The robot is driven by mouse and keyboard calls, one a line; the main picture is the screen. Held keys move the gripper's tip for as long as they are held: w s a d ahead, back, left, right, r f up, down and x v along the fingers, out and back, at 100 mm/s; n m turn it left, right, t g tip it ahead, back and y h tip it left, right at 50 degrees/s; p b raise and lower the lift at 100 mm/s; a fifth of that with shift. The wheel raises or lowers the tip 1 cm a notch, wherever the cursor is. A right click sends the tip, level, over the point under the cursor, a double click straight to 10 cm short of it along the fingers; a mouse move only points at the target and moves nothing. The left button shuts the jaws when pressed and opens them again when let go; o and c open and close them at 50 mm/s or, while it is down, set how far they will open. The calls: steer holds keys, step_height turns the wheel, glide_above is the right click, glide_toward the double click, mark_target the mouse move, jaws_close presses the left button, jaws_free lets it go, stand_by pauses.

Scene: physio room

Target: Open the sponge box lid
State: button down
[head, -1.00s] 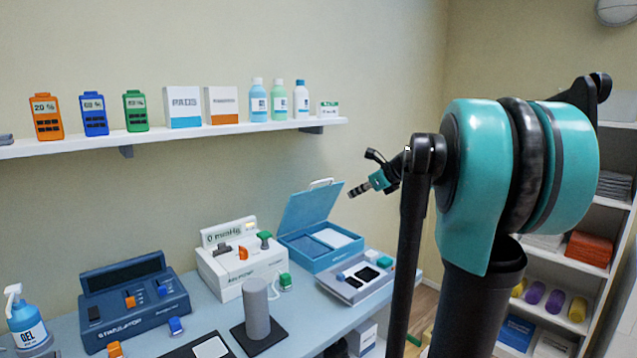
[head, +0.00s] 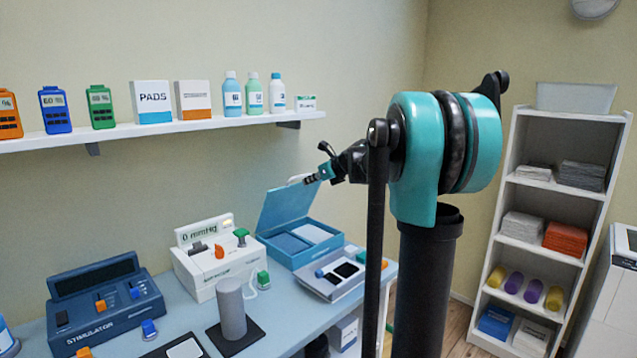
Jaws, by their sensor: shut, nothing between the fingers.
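The sponge box (head: 305,254) is a blue box at the back right of the table, against the wall. Its blue lid (head: 283,206) stands raised and tilted back, and pale and blue contents show inside. A light handle on the lid's top edge is partly hidden by my gripper. My gripper (head: 309,180) is shut and empty, at the upper right corner of the lid in the picture. I cannot tell whether it touches the lid.
A wall shelf (head: 165,127) with bottles and boxes is above.

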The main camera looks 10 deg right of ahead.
steer(key=shift+w+a+r, duration=0.25)
steer(key=shift+w+a, duration=0.2)
steer(key=shift+w, duration=0.25)
steer(key=w+a+r+g+h, duration=0.1)
steer(key=w+a+r, duration=0.3)
steer(key=w, duration=0.4)
steer(key=shift+w+a+r, duration=0.15)
steer(key=shift+a, duration=0.65)
